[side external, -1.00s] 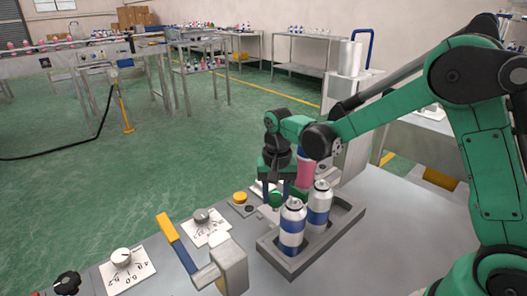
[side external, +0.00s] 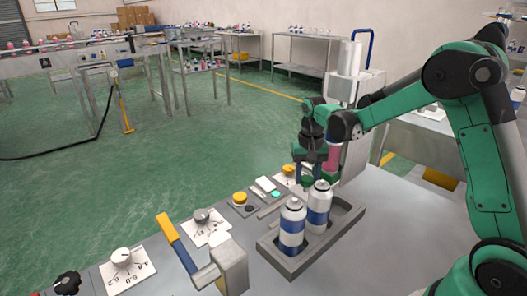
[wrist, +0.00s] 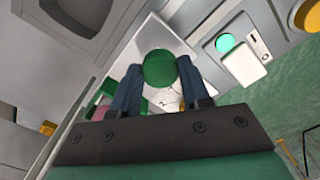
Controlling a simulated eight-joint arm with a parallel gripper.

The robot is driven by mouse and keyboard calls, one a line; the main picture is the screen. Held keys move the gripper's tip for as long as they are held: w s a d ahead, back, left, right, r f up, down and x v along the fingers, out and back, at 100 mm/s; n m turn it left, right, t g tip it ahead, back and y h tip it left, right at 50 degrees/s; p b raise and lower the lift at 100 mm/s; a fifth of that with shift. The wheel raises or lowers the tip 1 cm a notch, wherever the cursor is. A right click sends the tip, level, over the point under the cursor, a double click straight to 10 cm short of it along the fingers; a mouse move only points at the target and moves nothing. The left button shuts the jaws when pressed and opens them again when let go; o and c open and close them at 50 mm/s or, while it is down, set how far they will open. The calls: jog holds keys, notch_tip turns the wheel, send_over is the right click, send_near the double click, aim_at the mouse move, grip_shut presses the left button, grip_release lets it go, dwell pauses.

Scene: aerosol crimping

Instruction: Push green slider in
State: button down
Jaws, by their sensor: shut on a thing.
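The green slider knob (wrist: 159,67) is a round green disc above a pale metal plate. In the wrist view my gripper (wrist: 159,78) has its two blue fingers on either side of the knob, shut on it. In the side external view my gripper (side external: 312,180) is beside the crimping machine, behind the two blue-and-white cans. The green knob (side external: 307,181) shows only in part there, low at the fingers. A pink can (side external: 333,158) stands just right of my gripper, partly hidden by it. The slider's track is mostly hidden.
Two cans (side external: 292,228) stand in a grey tray (side external: 285,266) in front of my gripper. A lit teal button (side external: 275,194), a white switch (side external: 265,185) and yellow knobs (side external: 240,198) are on the panel to the left. A yellow-handled lever (side external: 176,241) stands nearer.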

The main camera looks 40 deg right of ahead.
jog(key=shift+d, duration=1.2)
jog(key=shift+c, duration=2.1)
grip_release()
jog(key=shift+r, duration=0.15)
notch_tip(320, 180, up, 5)
jog(key=shift+r, duration=0.15)
